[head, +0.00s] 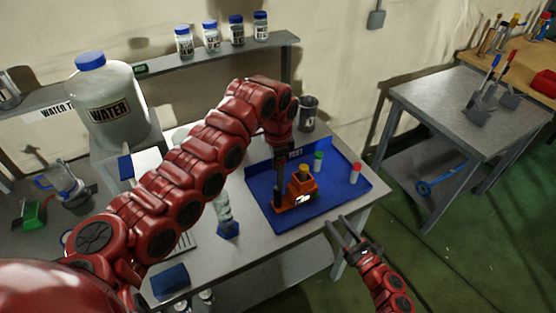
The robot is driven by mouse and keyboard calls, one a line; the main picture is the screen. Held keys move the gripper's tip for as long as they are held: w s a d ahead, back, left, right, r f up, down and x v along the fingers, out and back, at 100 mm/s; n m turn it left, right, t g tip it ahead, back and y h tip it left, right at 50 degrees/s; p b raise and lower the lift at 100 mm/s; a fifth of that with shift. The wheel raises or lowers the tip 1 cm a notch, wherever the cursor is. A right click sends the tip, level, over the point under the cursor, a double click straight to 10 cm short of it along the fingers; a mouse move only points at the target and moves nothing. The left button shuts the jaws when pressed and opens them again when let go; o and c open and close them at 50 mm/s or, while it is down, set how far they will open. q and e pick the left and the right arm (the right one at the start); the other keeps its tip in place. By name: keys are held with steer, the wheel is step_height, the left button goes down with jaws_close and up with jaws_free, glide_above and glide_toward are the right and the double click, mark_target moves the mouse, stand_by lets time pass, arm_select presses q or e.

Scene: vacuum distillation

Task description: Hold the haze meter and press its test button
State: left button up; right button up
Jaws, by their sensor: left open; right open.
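The haze meter appears to be the orange device (303,188) standing on the blue mat (343,191) marked TEST. It has a dark and yellowish top and a bright spot low on its front; I cannot make out its test button. My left arm reaches over from the left and bends down, with my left gripper (281,190) right at the meter's left side. Its fingers are open; whether they touch the meter is hard to tell. My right gripper (348,237) is open and empty in front of the table's right front edge, apart from the meter.
A green-capped vial (318,162) and a red-capped vial (355,172) stand on the mat behind and right of the meter. A dark cup (307,114) is behind. A large WATER jug (110,105) stands at left. A blue-based glass item (227,222) is left of the mat.

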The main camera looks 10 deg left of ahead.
mark_target(278, 197)
arm_select(q)
step_height(278, 197, down, 12)
steer(key=shift+f, duration=0.25)
jaws_close()
stand_by(0.8)
stand_by(0.7)
stand_by(0.5)
arm_select(e)
steer(key=shift+s+d, duration=0.25)
steer(key=c, duration=0.3)
steer(key=s+d+n, duration=0.2)
steer(key=s, duration=0.1)
steer(key=shift+s+d, duration=0.25)
steer(key=shift+d, duration=0.15)
jaws_close()
